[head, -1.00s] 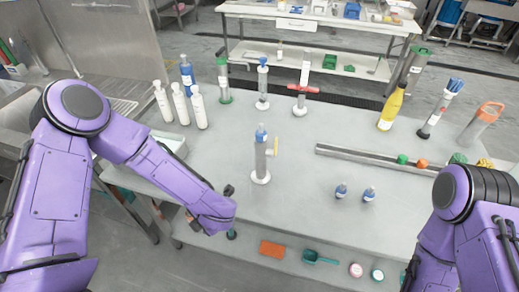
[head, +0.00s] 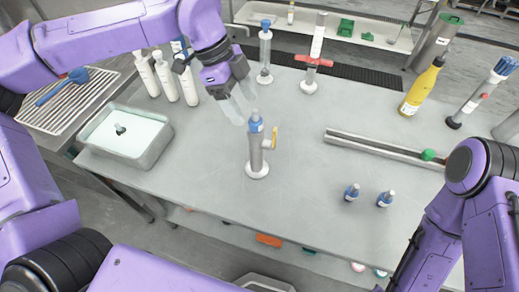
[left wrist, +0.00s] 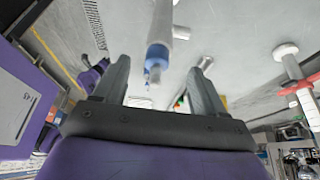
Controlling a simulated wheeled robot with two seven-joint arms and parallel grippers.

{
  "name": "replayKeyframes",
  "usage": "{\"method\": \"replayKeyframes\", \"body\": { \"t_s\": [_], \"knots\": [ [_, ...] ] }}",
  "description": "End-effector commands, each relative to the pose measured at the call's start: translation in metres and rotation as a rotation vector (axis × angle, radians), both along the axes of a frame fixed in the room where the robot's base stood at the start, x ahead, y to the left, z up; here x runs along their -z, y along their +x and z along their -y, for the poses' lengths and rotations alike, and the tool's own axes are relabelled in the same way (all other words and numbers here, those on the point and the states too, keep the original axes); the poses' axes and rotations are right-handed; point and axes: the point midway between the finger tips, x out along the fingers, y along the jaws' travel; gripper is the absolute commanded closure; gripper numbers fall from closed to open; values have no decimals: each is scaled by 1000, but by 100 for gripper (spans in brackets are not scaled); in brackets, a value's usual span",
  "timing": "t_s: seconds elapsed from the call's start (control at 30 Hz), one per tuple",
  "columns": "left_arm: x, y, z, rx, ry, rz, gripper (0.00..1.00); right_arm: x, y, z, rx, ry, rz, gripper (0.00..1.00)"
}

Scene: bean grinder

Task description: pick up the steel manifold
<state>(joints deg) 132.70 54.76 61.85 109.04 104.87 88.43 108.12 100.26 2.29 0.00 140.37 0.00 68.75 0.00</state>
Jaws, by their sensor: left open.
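An upright grey metal cylinder (head: 257,155) with a blue top, a yellow side handle and a round white base stands mid-table; I take it to be the steel manifold. In the left wrist view, the blue-topped cylinder (left wrist: 160,30) shows between the fingers, its top pointing toward the gripper. My left gripper (head: 241,105) is open and empty, close to the blue top on its upper left. I cannot tell whether a finger touches it. My right arm is at the lower right; its gripper is out of frame.
A long metal channel (head: 375,148) lies to the right. Two small blue bottles (head: 352,192) stand at front right. A yellow bottle (head: 420,90) is farther back. The table in front is clear.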

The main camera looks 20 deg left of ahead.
Motion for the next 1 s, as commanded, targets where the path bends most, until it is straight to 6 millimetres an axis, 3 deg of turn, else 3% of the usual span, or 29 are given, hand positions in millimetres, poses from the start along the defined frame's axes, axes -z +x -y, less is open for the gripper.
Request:
{"method": "replayKeyframes", "body": {
  "t_s": [0.43,0.7,0.77,0.93,1.0],
  "knots": [
    [61,0,25,-3,3,-1,29,-26,0,0,0,0,0,72],
    [70,1,28,-1,3,3,29,-26,0,0,0,0,0,72],
    [70,1,28,-1,3,3,45,-26,0,0,0,0,0,72],
    [70,1,28,-1,3,3,100,-26,0,0,0,0,0,72],
    [70,1,28,-1,3,3,100,-26,0,0,0,0,0,72]
  ]
}}
